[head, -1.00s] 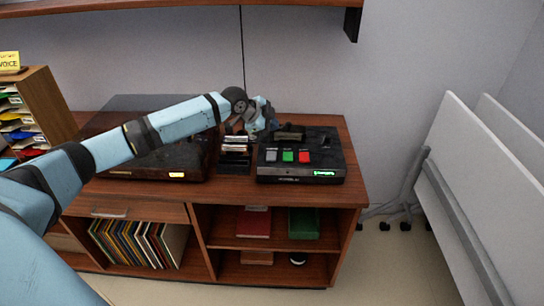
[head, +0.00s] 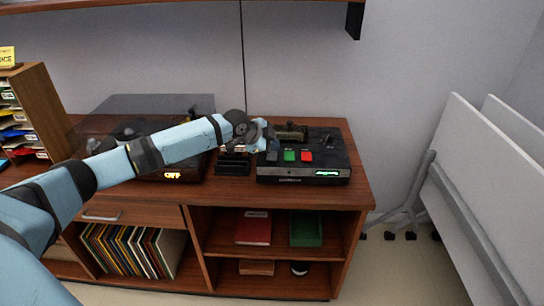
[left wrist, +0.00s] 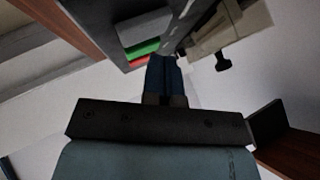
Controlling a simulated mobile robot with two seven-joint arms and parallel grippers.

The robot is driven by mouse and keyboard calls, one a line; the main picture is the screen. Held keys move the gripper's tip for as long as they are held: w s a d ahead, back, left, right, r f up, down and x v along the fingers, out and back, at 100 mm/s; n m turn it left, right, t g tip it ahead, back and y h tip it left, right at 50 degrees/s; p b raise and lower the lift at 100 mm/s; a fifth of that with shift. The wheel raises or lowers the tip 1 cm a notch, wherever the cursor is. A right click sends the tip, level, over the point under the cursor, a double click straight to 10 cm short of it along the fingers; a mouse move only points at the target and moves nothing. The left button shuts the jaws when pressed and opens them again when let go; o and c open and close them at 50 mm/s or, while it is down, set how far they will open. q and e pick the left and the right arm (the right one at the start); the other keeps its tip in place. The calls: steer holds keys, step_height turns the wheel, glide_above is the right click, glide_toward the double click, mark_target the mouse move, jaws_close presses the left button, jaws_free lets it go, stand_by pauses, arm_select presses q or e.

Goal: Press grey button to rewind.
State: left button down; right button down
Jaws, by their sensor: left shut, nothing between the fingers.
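The dark recorder (head: 325,165) stands on the cabinet top, with a green button (head: 289,155) and a red button (head: 306,156) in a row. The grey button (left wrist: 145,26) shows pale beside the green one in the left wrist view; in the head view my gripper largely covers its place at the row's left end. My left gripper (head: 271,148) is shut and empty, its fingertips close over the recorder's left part. In the left wrist view its blue fingers (left wrist: 164,76) point at the recorder. I cannot tell whether they touch a button. My right gripper is out of view.
A turntable (head: 120,145) with a clear lid lies under my left arm. A small dark rack (head: 233,164) stands between it and the recorder. A brass-coloured object (head: 290,132) sits at the recorder's back. A shelf (head: 200,3) hangs above.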

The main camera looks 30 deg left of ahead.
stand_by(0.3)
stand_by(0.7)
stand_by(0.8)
arm_select(q)
steer(key=shift+f, duration=0.4)
steer(key=shift+f, duration=0.55)
stand_by(0.6)
steer(key=shift+r+p, duration=0.1)
steer(key=shift+p, duration=0.2)
steer(key=shift+r+p, duration=0.85)
steer(key=shift+p, duration=0.05)
